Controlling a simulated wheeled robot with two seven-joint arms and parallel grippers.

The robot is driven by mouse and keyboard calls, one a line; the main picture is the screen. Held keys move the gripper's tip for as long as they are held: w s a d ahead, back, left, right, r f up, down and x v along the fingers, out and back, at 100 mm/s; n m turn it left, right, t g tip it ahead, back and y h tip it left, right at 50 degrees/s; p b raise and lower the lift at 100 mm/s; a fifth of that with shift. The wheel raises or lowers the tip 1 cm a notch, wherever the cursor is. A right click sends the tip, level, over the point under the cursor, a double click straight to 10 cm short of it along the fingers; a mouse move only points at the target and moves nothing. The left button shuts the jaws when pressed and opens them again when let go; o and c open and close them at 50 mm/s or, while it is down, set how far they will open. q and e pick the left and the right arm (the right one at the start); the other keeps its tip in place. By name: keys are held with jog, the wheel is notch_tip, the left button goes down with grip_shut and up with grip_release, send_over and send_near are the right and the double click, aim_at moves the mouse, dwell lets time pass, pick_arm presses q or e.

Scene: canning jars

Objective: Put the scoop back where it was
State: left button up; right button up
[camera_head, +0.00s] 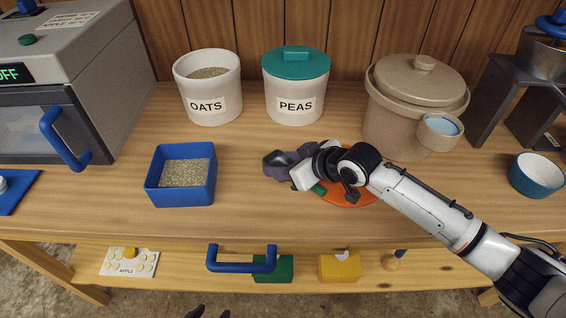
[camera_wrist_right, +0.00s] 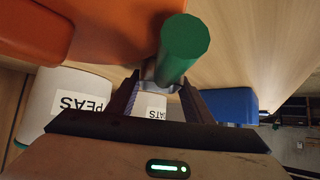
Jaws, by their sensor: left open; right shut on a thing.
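My right gripper (camera_head: 278,165) reaches in from the right, low over the table in front of the PEAS jar. It is shut on the scoop, whose green handle (camera_wrist_right: 184,48) shows between the fingers in the right wrist view. A small piece of green also shows below the gripper in the head view. The scoop's bowl cannot be made out. An orange thing (camera_head: 352,196) lies on the table under my right wrist, partly hidden by it. Dark fingertips of my left gripper (camera_head: 210,312) just show at the bottom edge, open and clear of everything.
The OATS jar (camera_head: 207,88), PEAS jar (camera_head: 294,92) and a beige crock (camera_head: 412,110) stand at the back. A blue box of grain (camera_head: 181,198) stands left of my right gripper. A blue bowl (camera_head: 537,178) is at right. Free table lies between box and gripper.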

jog(key=shift+r, duration=0.1)
jog(key=o, duration=1.2)
jog(key=shift+f, duration=0.2)
jog(key=shift+r, duration=0.25)
jog(key=v, duration=1.2)
jog(key=shift+p, duration=0.3)
